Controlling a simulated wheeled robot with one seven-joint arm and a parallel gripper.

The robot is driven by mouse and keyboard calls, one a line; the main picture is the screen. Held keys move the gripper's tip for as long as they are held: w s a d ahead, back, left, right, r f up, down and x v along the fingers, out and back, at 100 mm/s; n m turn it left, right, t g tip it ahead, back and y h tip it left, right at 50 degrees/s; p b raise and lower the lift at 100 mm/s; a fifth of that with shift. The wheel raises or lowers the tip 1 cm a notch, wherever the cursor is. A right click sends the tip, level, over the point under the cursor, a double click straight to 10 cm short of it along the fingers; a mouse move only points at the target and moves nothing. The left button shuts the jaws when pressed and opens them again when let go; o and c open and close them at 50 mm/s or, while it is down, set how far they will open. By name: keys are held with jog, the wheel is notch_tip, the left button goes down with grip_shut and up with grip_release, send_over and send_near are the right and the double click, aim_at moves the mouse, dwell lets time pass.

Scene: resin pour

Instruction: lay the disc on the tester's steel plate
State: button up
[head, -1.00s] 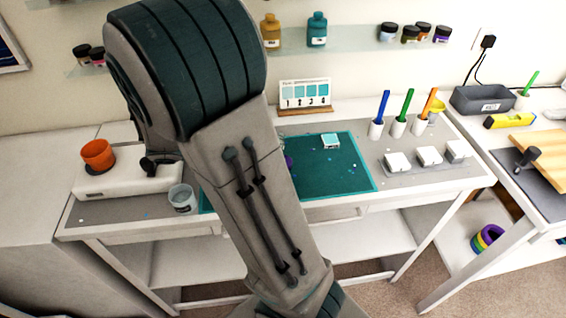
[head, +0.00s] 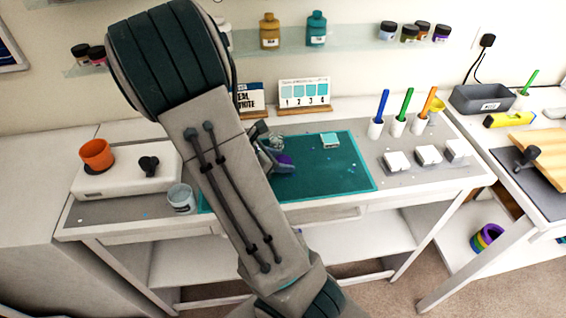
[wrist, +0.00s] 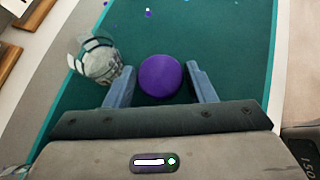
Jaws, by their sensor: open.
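The purple disc (wrist: 161,75) lies on the teal mat (wrist: 228,40) in the wrist view, between the two fingers of my gripper (wrist: 160,77). The fingers are apart, with a gap visible on each side of the disc. In the head view a sliver of the purple disc (head: 286,159) shows beside my gripper (head: 278,165), which is mostly hidden behind my arm. I cannot make out the tester or its steel plate with certainty in either view.
A clear cup-like object (wrist: 97,58) stands just left of the left finger. A white box (head: 125,182) carries an orange cup (head: 97,154). White blocks (head: 428,155) and coloured pens (head: 404,107) stand to the right. The mat's right side is mostly clear.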

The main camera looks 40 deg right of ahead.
jog(key=c, duration=0.7)
jog(key=shift+r, duration=0.2)
